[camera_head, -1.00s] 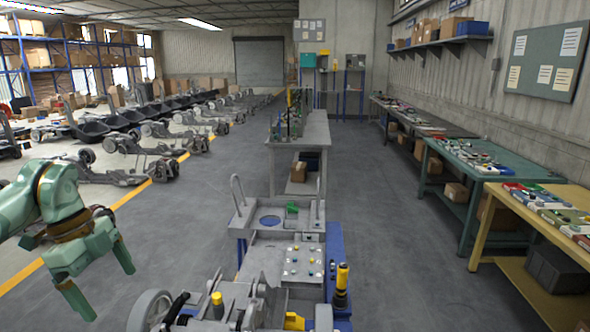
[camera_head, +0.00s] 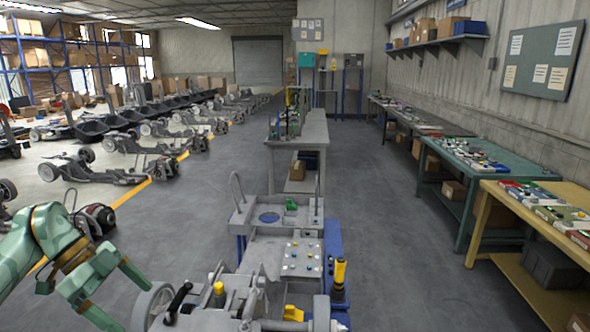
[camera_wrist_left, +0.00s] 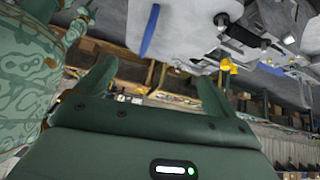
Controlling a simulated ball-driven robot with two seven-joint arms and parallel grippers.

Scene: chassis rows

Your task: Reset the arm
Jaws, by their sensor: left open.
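My left gripper (camera_head: 128,302) is green and comes in at the lower left of the head view, low beside the left wheel of the chassis cart. Its two fingers are apart with nothing between them. The left wrist view also shows the open gripper (camera_wrist_left: 157,88), with the grey cart parts beyond its fingers. My right arm and gripper do not show.
A grey chassis cart (camera_head: 262,255) with a yellow-handled tool (camera_head: 340,272) stands directly in front. A grey bench (camera_head: 315,130) is behind it. A dark red-and-black machine (camera_head: 97,218) is beside my left arm. Workbenches (camera_head: 490,160) line the right wall; the right aisle floor is clear.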

